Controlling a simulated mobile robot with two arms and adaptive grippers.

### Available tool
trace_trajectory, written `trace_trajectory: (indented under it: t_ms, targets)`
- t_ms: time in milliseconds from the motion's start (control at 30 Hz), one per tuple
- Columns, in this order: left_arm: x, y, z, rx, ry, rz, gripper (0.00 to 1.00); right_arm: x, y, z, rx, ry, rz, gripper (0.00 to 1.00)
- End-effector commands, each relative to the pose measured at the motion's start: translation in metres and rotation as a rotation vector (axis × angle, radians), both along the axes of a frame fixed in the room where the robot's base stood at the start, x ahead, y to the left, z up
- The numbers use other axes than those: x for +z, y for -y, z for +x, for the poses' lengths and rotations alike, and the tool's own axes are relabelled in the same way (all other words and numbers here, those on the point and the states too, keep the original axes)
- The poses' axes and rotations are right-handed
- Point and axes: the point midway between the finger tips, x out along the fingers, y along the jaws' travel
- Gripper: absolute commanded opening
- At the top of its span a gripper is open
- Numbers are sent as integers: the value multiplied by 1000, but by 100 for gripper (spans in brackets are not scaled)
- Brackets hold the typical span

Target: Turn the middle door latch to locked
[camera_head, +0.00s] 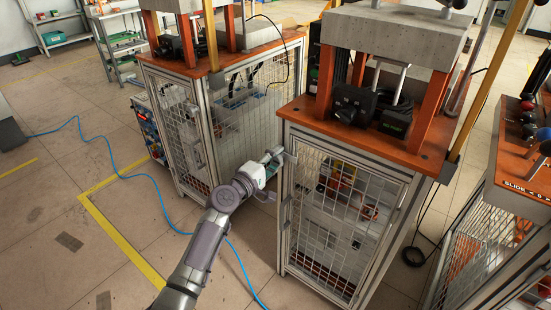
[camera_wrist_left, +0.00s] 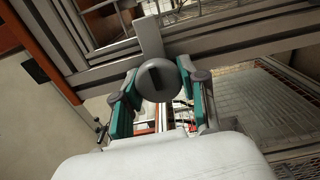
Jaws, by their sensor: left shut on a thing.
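The middle cabinet's mesh door (camera_head: 345,222) stands in its frame below an orange top (camera_head: 440,150). Its latch (camera_head: 290,156) is at the door's upper left edge, partly hidden by my gripper. In the left wrist view the latch (camera_wrist_left: 158,80) is a grey round knob with a dark slot and a flat grey tab (camera_wrist_left: 150,36) that points up over the frame. My left gripper (camera_head: 277,160) reaches in from the left; its two teal-sided fingers (camera_wrist_left: 162,88) are shut on the knob from either side. My right gripper is not in view.
Another mesh cabinet (camera_head: 180,120) stands to the left and a third (camera_head: 490,250) to the right. A blue hose (camera_head: 150,178) and yellow tape (camera_head: 120,235) lie on the floor. Open floor is at the left. A black cable (camera_head: 414,256) hangs right of the middle cabinet.

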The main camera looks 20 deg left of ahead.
Motion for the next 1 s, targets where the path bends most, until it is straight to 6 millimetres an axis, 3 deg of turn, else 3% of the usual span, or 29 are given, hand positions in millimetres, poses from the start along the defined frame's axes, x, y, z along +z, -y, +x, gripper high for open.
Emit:
trace_trajectory:
  t_ms: [67, 100, 200, 633, 1000]
  targets:
    - [-2, 0, 0, 0, -4, -1, 7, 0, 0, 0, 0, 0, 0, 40]
    - [-2, 0, 0, 0, -4, -1, 49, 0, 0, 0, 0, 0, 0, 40]
    - [-1, 0, 0, 0, -2, 0, 65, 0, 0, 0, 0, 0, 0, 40]
    - [-1, -3, -8, 1, -1, 3, 67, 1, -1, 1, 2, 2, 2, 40]
    - [-2, -28, -77, 0, -4, 4, 67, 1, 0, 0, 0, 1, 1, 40]
